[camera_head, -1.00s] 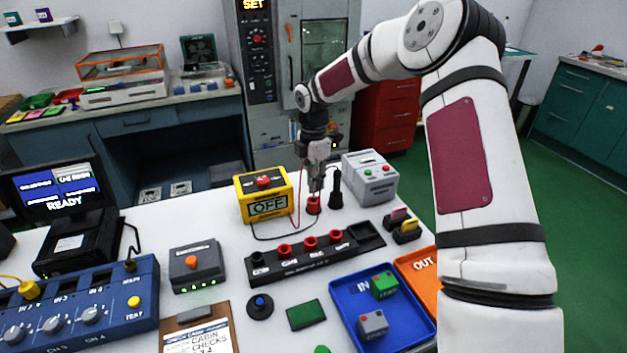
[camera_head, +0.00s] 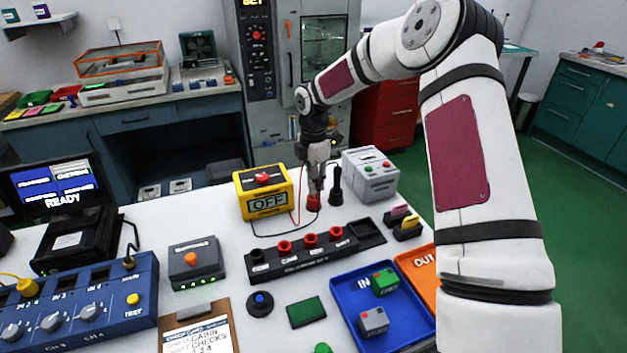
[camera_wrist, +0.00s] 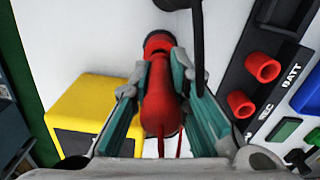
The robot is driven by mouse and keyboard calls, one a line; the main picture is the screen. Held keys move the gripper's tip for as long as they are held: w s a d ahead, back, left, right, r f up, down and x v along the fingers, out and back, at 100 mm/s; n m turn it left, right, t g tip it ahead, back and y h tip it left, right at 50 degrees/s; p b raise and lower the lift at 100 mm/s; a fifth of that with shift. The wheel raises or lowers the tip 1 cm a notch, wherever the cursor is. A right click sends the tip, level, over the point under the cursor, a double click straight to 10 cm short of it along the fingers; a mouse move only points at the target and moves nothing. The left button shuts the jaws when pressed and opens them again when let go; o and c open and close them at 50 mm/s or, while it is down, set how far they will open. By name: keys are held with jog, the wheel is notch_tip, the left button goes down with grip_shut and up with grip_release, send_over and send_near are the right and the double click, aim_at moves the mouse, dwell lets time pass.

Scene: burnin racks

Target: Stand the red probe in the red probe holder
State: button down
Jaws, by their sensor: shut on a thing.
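My gripper (camera_head: 317,184) is shut on the red probe (camera_wrist: 160,100), which lies between the teal-padded fingers in the wrist view. The red probe holder (camera_head: 313,204) is a short red cup on the white bench, directly below my gripper. In the wrist view the holder (camera_wrist: 158,41) shows just beyond the probe's far end, lined up with it. The probe overlaps the holder's mouth in the picture; I cannot tell how deep its tip sits. A red lead runs from the probe's near end. My fingers hide much of the probe in the head view.
The yellow meter (camera_head: 263,192), reading OFF, stands close left. A black probe in its black holder (camera_head: 335,192) stands close right, before a grey box (camera_head: 370,175). The black socket strip (camera_head: 318,250) lies in front.

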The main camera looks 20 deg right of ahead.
jog(key=shift+f+b, duration=0.3)
jog(key=shift+f, duration=0.65)
jog(key=c, duration=1.4)
grip_release()
jog(key=shift+c, duration=0.2)
notch_tip(320, 180, up, 11)
jog(key=shift+r, duration=0.5)
